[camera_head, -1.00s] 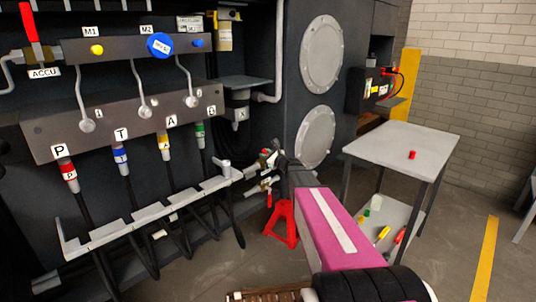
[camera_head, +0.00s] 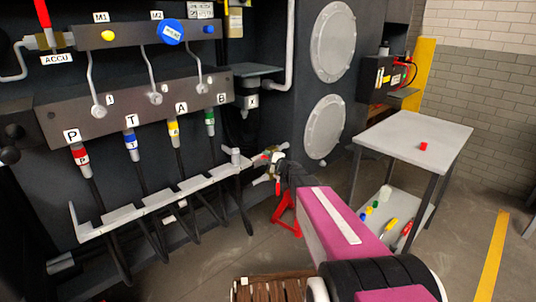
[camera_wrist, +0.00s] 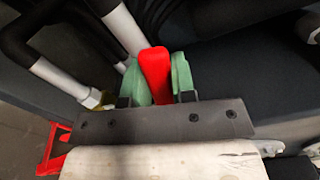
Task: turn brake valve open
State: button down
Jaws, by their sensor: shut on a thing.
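In the wrist view, a red valve handle (camera_wrist: 155,72) stands between the two green finger pads of my gripper (camera_wrist: 156,80). The pads press on both its sides, so my gripper is shut on the handle. In the head view, my gripper (camera_head: 269,156) is small, at the valve fittings beside the right end of the grey hose rack. Another red handle (camera_head: 278,187) hangs below it. The held handle's lower part is hidden by the gripper's dark front plate in the wrist view, and its exact angle is hard to tell.
The grey hose rack (camera_head: 160,203) and hanging hoses are left of my gripper. A red stand (camera_head: 286,213) is on the floor below my arm. A grey table (camera_head: 410,134) with a red object (camera_head: 423,146) stands to the right. White pipes (camera_wrist: 120,25) run close behind the fingers.

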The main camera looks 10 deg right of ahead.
jog(key=shift+s+a+f+n, duration=0.1)
jog(key=shift+s+f+n, duration=0.05)
jog(key=shift+f+n, duration=1.2)
jog(key=shift+n, duration=0.25)
jog(key=c, duration=0.9)
grip_release()
jog(key=shift+c, duration=0.2)
jog(key=shift+r, duration=0.1)
jog(key=v, duration=1)
jog(key=shift+s+d, duration=0.2)
jog(key=shift+s, duration=0.1)
